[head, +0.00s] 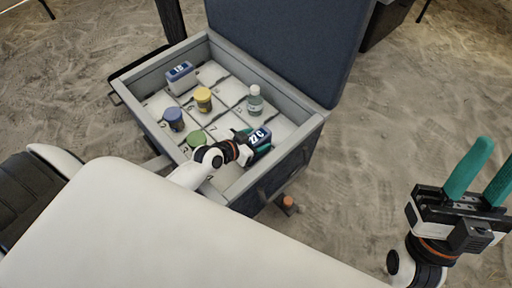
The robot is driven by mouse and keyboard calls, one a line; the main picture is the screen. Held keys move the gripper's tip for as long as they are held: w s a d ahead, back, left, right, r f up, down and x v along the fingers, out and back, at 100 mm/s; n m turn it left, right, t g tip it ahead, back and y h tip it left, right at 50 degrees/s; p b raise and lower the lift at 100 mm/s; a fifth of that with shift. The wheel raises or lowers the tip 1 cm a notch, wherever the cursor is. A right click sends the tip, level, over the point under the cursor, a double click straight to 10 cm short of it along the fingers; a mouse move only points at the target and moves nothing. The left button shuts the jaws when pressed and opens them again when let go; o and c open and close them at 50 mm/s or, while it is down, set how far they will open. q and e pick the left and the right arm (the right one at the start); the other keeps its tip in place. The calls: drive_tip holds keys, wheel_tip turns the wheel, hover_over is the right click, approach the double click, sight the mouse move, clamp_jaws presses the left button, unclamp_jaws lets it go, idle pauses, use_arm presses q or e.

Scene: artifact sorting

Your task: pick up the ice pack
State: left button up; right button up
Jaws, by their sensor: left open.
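A dark blue item with white characters (262,136), which may be the ice pack, lies at the near right inside the open case (290,141). My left gripper (253,143) is over it, with its teal fingers on either side, open. The gripper hides part of the item, and I cannot tell whether the fingers touch it. A similar blue and white block (181,76) sits in the far left corner of the case. My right gripper (484,175) is at the right, outside the case, with its teal fingers apart and nothing between them.
The case also holds a yellow-lidded jar (203,99), a blue-lidded jar (173,119), a green-lidded jar (196,140) and a clear bottle (255,100) on numbered pale cells. The raised lid (285,45) stands behind. Sandy ground (400,110) to the right is clear.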

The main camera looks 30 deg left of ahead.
use_arm(q)
drive_tip(key=shift+w+d+f, duration=0.1)
drive_tip(key=shift+w+f, duration=0.05)
drive_tip(key=shift+w, duration=0.1)
drive_tip(key=c, duration=1.4)
drive_tip(key=shift+o, duration=0.2)
